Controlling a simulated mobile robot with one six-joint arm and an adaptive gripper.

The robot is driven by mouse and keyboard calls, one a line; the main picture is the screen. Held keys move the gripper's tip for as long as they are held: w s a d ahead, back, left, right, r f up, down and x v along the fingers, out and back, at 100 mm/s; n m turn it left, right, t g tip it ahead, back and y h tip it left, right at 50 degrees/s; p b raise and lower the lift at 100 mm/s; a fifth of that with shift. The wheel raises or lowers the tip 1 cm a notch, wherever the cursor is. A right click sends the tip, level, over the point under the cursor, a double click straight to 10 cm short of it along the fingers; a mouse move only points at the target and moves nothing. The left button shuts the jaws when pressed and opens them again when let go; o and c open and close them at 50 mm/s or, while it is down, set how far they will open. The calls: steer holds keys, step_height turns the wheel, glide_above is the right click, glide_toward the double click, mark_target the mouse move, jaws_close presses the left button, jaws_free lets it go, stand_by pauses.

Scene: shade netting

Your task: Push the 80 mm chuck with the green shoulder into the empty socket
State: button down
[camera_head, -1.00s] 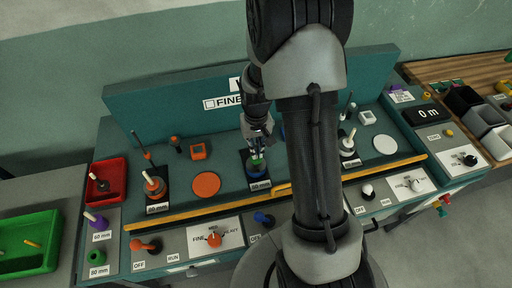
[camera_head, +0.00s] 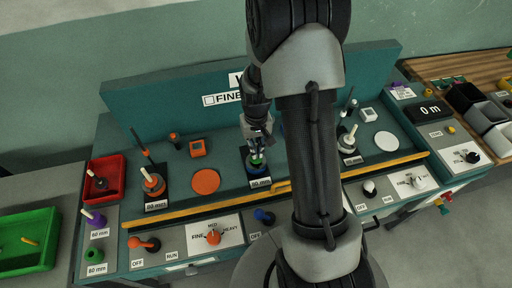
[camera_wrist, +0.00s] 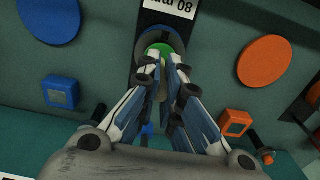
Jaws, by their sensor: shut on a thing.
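The chuck with the green shoulder (camera_head: 257,159) stands at the middle station over a black plate labelled 80 mm (camera_head: 260,183). In the wrist view its green shoulder (camera_wrist: 162,50) shows beyond my fingertips, within a dark round ring (camera_wrist: 173,38). My gripper (camera_head: 257,141) is above it, and its fingertips (camera_wrist: 168,74) are shut on the chuck's upper part. The fingers hide much of the chuck. I cannot tell how deep it sits in the socket.
An orange-collared chuck (camera_head: 152,184) stands at the left station and a white one (camera_head: 348,143) at the right. A yellow rail (camera_head: 212,209) runs along the front. An orange disc (camera_wrist: 264,62) and a blue disc (camera_wrist: 53,19) flank the middle station. A red tray (camera_head: 112,170) lies far left.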

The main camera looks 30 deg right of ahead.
steer(key=shift+f, duration=0.15)
steer(key=shift+f+b, duration=0.35)
steer(key=shift+f, duration=0.05)
steer(key=c, duration=1.7)
jaws_free()
step_height(320, 180, up, 12)
steer(key=shift+r, duration=0.1)
